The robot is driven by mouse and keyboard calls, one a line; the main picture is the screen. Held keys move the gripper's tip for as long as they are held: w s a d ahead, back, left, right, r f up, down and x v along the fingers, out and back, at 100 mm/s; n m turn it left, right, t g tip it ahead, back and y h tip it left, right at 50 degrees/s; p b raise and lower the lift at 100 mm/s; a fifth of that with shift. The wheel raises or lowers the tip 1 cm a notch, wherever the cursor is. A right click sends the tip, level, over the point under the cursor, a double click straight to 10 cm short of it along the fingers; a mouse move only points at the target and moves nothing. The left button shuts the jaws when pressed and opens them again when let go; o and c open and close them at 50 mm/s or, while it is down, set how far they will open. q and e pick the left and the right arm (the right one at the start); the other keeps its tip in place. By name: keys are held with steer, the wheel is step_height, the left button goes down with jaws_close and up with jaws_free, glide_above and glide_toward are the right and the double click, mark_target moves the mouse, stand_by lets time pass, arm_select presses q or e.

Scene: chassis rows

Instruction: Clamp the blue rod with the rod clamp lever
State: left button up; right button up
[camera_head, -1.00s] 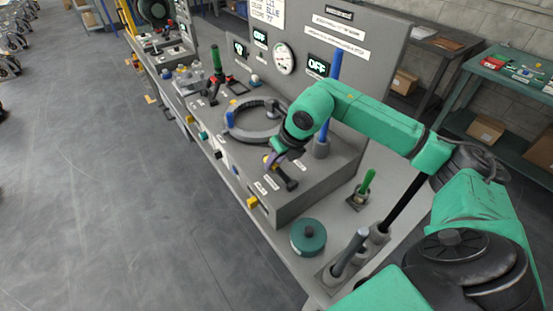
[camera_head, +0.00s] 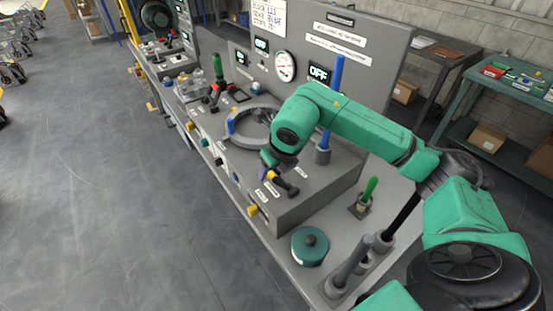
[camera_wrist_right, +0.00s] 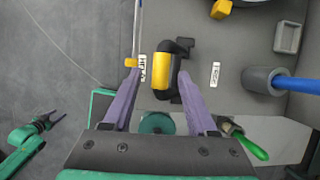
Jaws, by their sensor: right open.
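The blue rod (camera_head: 335,88) stands upright in a grey socket (camera_head: 323,153) on the grey console. It also shows in the right wrist view (camera_wrist_right: 300,84). The clamp lever (camera_head: 286,185) is black in the head view, on the console top near the front edge. In the right wrist view its yellow grip (camera_wrist_right: 161,71) lies between my right gripper's purple fingers (camera_wrist_right: 158,76). My right gripper (camera_head: 270,164) is open, with a gap visible on both sides of the grip. My left gripper (camera_wrist_right: 50,122) shows small at the lower left of the wrist view; its jaws are too small to tell.
A grey ring (camera_head: 252,128) sits left of the rod socket. A yellow knob (camera_head: 253,210) is on the console front. A round teal thing (camera_head: 310,245), a green handle (camera_head: 369,190) and grey posts stand to the right. The floor at left is clear.

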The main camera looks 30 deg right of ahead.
steer(key=b+v, duration=0.2)
steer(key=v, duration=1.1)
steer(key=shift+r, duration=0.3)
steer(key=shift+s, duration=0.1)
